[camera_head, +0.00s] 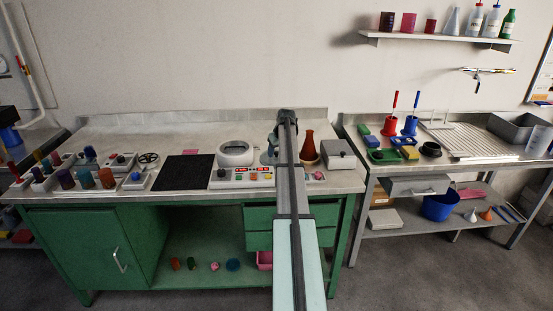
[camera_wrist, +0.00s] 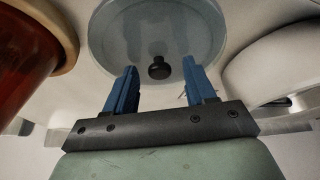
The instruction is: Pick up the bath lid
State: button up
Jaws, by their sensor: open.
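The bath lid (camera_wrist: 150,30) is a pale blue-grey, see-through-looking disc with a black knob (camera_wrist: 159,69) at its middle. It fills the upper middle of the wrist view. My gripper (camera_wrist: 160,64) has its two blue fingers apart, one on each side of the knob in the picture, with nothing gripped. I cannot tell how far the fingertips are from the lid. The white round bath (camera_head: 236,153) stands on the bench left of my arm. A white rounded body, likely the bath (camera_wrist: 280,62), shows at right in the wrist view.
A red-brown flask (camera_head: 308,146) stands right of my arm, and a red-brown vessel with a tan rim (camera_wrist: 25,50) is close at left in the wrist view. A grey box (camera_head: 338,154), control panel (camera_head: 240,177) and black mat (camera_head: 183,171) are nearby.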

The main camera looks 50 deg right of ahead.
aim_at(277, 153)
grip_shut()
dwell(0.4)
notch_tip(277, 153, up, 9)
jog(key=w+a+r, duration=0.2)
jog(key=w+a, duration=0.4)
jog(key=w+a+r, duration=0.2)
jog(key=w+a, duration=0.4)
jog(key=a, duration=0.1)
jog(key=shift+w+a+r, duration=0.3)
jog(key=shift+r, duration=0.1)
